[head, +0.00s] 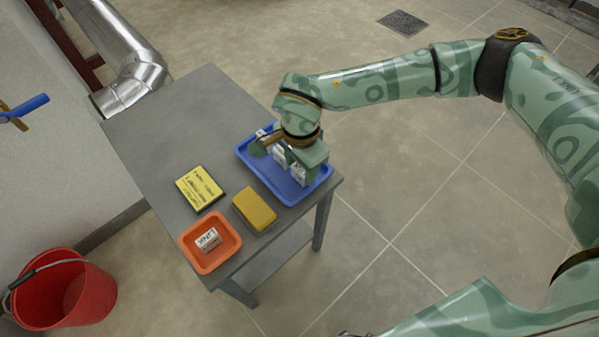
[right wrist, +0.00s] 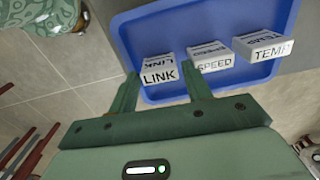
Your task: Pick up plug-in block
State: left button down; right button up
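Three white plug-in blocks stand in the blue tray (head: 247,160). In the right wrist view they read LINK (right wrist: 159,72), SPEED (right wrist: 212,62) and TEMP (right wrist: 268,50). My right gripper (right wrist: 160,76) is open, with its fingertips on either side of the near end of the LINK block; a small gap seems to show at each side, and contact is not clear. In the head view this gripper (head: 283,154) is low over the blue tray and partly hides the blocks. My left gripper is not in view.
An orange tray (head: 186,246) at the table's near corner holds a white block (head: 208,240) with upside-down lettering. A yellow sponge (head: 254,209) and a yellow sign (head: 199,188) lie beside the blue tray. The grey table (head: 160,125) is bare at the back. A red bucket (head: 75,300) stands on the floor.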

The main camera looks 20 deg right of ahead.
aim_at(300, 168)
jog(key=c, duration=0.6)
jog(key=shift+o, duration=0.2)
